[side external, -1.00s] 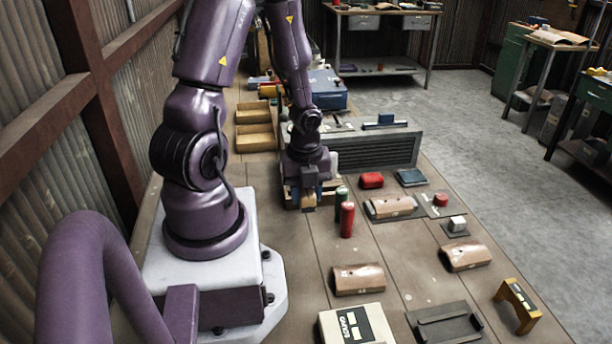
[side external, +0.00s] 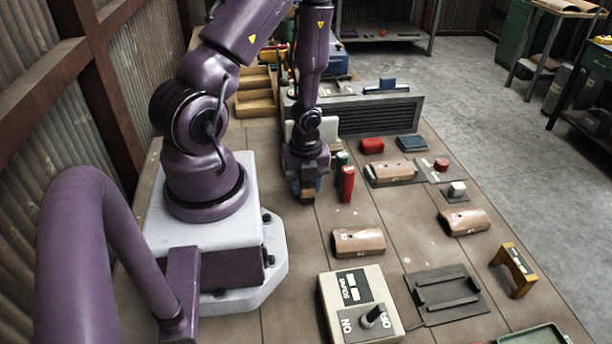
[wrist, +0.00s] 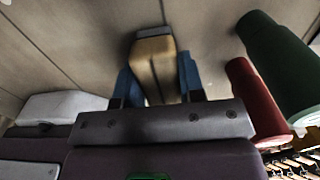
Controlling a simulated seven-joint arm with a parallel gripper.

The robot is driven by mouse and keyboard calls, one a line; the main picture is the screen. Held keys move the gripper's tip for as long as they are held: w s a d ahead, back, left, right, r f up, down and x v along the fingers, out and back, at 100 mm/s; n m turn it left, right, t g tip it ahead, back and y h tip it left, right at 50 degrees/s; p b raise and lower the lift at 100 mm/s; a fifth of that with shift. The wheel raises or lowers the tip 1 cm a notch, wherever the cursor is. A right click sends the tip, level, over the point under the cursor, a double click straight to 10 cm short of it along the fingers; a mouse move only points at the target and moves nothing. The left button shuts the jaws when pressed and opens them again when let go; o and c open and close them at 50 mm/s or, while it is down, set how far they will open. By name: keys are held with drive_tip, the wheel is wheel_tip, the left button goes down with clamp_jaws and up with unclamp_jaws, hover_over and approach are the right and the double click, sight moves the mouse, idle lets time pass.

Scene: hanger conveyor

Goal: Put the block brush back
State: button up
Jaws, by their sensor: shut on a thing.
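My gripper (side external: 306,188) hangs low over the bench, just left of a red cylinder (side external: 347,184) and a green cylinder (side external: 341,163). In the wrist view, its blue fingers (wrist: 155,82) are shut on the block brush (wrist: 155,62), a tan wooden block with a grey end. The red cylinder (wrist: 255,95) and green cylinder (wrist: 280,65) stand to the right in the wrist view.
A dark flat tray with raised rails (side external: 447,297), a cream switch box (side external: 360,302) and a yellow bracket (side external: 514,270) are at the front. Tan curved pieces (side external: 358,242) lie mid-bench. A grey louvred panel (side external: 375,116) stands behind.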

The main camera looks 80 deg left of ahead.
drive_tip(key=shift+f, duration=0.1)
drive_tip(key=o, duration=0.9)
wheel_tip(320, 180, up, 13)
idle(0.4)
idle(0.4)
